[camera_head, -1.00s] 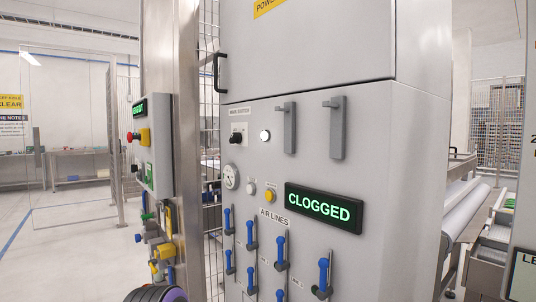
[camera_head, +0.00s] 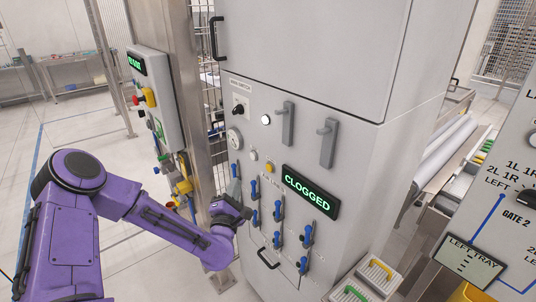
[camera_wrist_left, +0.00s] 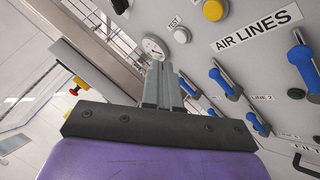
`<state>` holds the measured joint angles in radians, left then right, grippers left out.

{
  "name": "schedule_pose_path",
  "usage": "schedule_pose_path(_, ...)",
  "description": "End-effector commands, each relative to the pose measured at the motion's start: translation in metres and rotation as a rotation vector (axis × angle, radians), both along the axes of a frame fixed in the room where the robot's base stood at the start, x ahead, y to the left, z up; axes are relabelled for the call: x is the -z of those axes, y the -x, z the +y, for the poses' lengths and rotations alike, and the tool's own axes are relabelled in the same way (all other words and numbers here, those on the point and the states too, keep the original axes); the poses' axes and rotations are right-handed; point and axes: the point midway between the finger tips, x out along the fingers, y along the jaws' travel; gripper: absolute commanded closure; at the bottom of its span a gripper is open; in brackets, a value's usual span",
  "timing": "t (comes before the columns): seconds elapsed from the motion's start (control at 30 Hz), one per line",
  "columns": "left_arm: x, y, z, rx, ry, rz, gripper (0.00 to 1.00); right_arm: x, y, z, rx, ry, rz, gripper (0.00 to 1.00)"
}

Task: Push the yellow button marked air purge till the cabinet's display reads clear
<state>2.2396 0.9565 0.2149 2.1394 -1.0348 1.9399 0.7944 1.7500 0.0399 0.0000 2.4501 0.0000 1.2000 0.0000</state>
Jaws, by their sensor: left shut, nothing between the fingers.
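The grey cabinet (camera_head: 300,75) carries a display (camera_head: 311,191) that reads CLOGGED in green. The small round yellow button (camera_head: 269,167) sits left of the display; its own label is too small to read. In the left wrist view the yellow button (camera_wrist_left: 213,10) is at the top edge, right of a white button marked TEST (camera_wrist_left: 181,35). My purple left arm reaches in from the left. My left gripper (camera_head: 235,172) is shut and empty, pointing up in front of the cabinet, left of and slightly below the yellow button. Its closed fingers (camera_wrist_left: 160,66) point toward the gauge. My right gripper is out of view.
Several blue-handled valves (camera_head: 277,214) stand below the buttons under AIR LINES. A round gauge (camera_head: 235,138) is left of the buttons. A control box (camera_head: 160,95) hangs on the steel post. A gate panel (camera_head: 490,235) stands at the right, with handled trays low beside it.

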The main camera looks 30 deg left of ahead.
Motion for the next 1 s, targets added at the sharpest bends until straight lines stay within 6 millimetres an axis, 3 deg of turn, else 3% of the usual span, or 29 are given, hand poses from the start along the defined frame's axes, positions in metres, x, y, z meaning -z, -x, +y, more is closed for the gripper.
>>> schedule_pose_path(0.43, 0.002, -0.006, -0.002, -0.001, 0.000, 0.000, 1.00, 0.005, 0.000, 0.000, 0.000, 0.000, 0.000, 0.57)
schedule_pose_path(1.0, 0.004, -0.075, -0.031, 0.000, -0.001, -0.001, 1.00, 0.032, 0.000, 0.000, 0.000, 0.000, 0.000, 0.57)
